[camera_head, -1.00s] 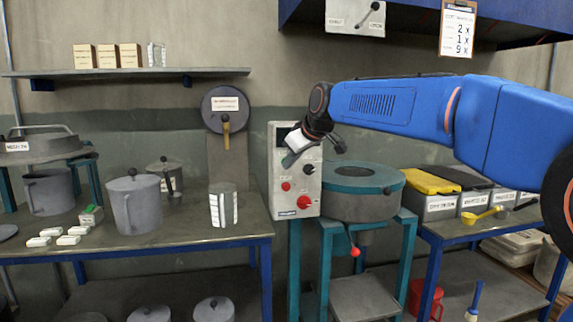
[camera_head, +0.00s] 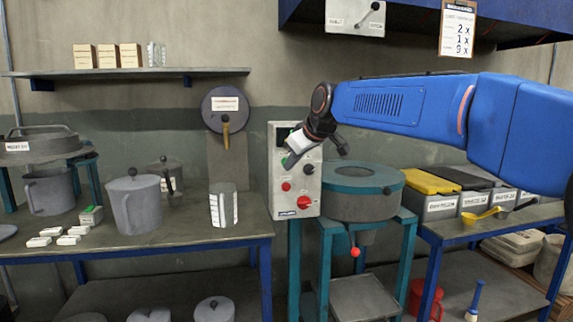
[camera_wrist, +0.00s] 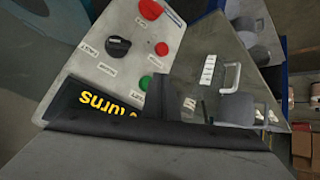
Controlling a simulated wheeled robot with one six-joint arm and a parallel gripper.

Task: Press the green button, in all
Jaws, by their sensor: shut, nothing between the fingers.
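A grey control box (camera_head: 309,180) stands upright left of the round machine. The green button (camera_wrist: 144,83) shows on its panel in the wrist view, partly behind my gripper's tip. In the head view, a bit of green shows right beside the tip. My gripper (camera_head: 291,159) is shut and empty, at the panel's upper left. It also shows in the wrist view (camera_wrist: 158,98), overlapping the green button's edge. I cannot tell whether the tip touches the button.
The panel also holds a small red button (camera_wrist: 161,48), a black knob (camera_wrist: 118,47) and a large red knob (camera_wrist: 150,9). A display with yellow letters (camera_wrist: 100,103) is beside them. A round grey machine (camera_head: 362,195) stands right of the box. A table with pots (camera_head: 135,205) is on the left.

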